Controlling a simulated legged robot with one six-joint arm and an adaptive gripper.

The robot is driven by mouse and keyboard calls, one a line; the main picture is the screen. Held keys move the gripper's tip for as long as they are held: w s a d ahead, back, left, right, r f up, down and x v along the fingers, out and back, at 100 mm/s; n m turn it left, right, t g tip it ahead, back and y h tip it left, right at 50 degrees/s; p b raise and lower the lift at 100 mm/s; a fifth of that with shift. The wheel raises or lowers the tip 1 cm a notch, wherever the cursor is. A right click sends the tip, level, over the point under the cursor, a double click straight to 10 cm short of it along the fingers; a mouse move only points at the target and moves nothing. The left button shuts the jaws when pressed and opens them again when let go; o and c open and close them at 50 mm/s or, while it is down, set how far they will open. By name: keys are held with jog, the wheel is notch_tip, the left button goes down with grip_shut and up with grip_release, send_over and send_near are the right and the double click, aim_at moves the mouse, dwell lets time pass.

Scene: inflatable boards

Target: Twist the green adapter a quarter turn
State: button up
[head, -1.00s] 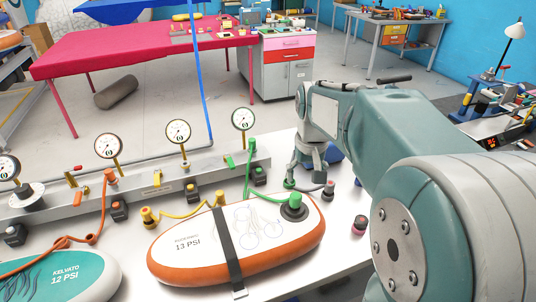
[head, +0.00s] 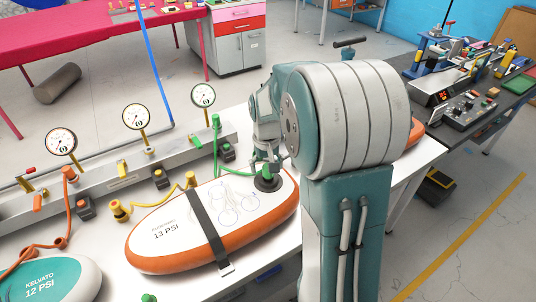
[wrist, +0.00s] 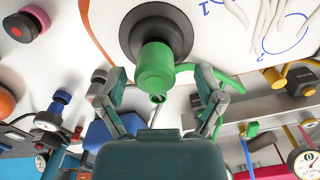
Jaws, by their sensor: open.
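The green adapter (wrist: 155,68) is a short cylinder seated on a round black valve (wrist: 153,28) in the wrist view. A green hose (wrist: 205,74) runs from it to the right. In the head view the adapter (head: 267,172) shows small at the right end of the white and orange board (head: 165,253), partly hidden by my arm. My gripper (wrist: 160,88) is open, with one finger on each side of the adapter and gaps visible between.
A metal manifold (head: 97,190) with several gauges and coloured hoses runs behind the board. A dark strap (head: 208,228) crosses the board. A teal board (head: 45,279) lies at lower left. A pink and black cap (wrist: 27,24) lies beside the board.

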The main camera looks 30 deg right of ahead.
jog(key=shift+f, duration=0.55)
jog(key=shift+d, duration=0.3)
jog(key=shift+a, duration=0.1)
grip_shut()
jog(key=c, duration=0.7)
grip_release()
jog(key=shift+f, duration=0.1)
jog(key=c, duration=0.4)
jog(key=n, duration=0.3)
jog(key=shift+a+n, duration=0.1)
jog(key=shift+n, duration=0.2)
jog(key=shift+c, duration=0.3)
jog(key=shift+s+n, duration=0.1)
jog(key=shift+n, duration=0.6)
